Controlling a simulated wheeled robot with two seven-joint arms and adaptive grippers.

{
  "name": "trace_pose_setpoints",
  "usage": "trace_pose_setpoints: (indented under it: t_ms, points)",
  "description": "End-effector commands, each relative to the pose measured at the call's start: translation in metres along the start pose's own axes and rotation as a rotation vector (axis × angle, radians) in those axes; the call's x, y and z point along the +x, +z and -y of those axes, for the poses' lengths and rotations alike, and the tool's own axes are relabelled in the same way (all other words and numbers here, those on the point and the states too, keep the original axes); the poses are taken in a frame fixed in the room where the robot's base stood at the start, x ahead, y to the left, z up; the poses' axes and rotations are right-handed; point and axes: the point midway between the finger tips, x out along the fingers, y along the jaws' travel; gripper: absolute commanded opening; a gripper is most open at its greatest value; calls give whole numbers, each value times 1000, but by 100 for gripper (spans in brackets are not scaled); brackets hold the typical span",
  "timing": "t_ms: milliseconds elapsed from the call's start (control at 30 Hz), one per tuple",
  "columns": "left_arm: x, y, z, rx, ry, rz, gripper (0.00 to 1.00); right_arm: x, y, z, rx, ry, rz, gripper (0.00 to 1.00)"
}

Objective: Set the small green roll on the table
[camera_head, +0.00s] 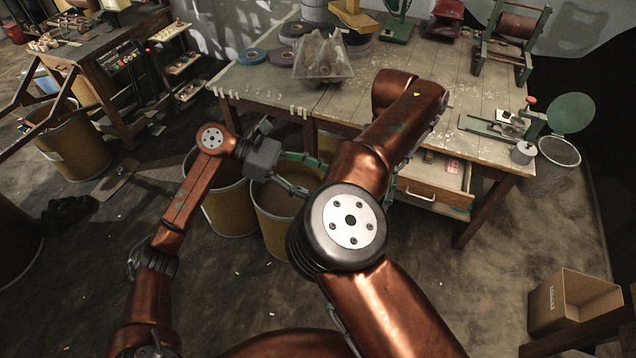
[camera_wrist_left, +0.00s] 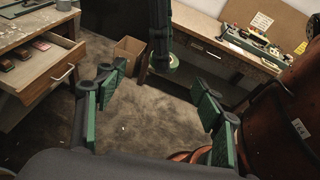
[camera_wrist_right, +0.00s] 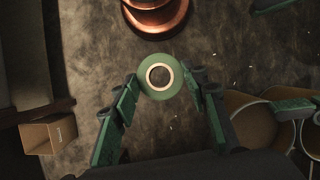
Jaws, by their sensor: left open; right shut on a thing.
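The small green roll (camera_wrist_right: 160,94) has a pale inner ring and an open centre. In the right wrist view it sits between the fingertips of my right gripper (camera_wrist_right: 161,82), which is shut on it above the floor. In the head view my right arm hides the roll and most of that gripper. The worktable (camera_head: 400,75) stands behind my right arm. My left gripper (camera_head: 313,179) is open and empty in front of the worktable, over the bins; its spread fingers also show in the left wrist view (camera_wrist_left: 160,92).
Blue tape (camera_head: 252,56) and a clear bag-like holder (camera_head: 323,62) occupy the table's left part. A green-based device (camera_head: 495,127) is near its right edge. A drawer (camera_head: 432,182) hangs open below. Bins (camera_head: 228,205) stand in front. The tabletop's middle right looks clear.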

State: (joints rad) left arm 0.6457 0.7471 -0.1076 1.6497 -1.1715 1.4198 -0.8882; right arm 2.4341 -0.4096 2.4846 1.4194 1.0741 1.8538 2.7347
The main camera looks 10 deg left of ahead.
Motion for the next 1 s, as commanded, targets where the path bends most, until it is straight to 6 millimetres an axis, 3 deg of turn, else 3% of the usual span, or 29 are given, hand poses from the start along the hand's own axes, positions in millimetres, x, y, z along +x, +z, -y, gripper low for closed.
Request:
trace_pose_setpoints:
  t_ms: [267,700,1000]
  points:
    - [14,0,12,86,-17,-75,62,0,0,0,0,0,0,22]
    - [91,-4,13,83,-16,-69,62,0,0,0,0,0,0,22]
    - [117,-7,12,82,-14,-71,62,0,0,0,0,0,0,22]
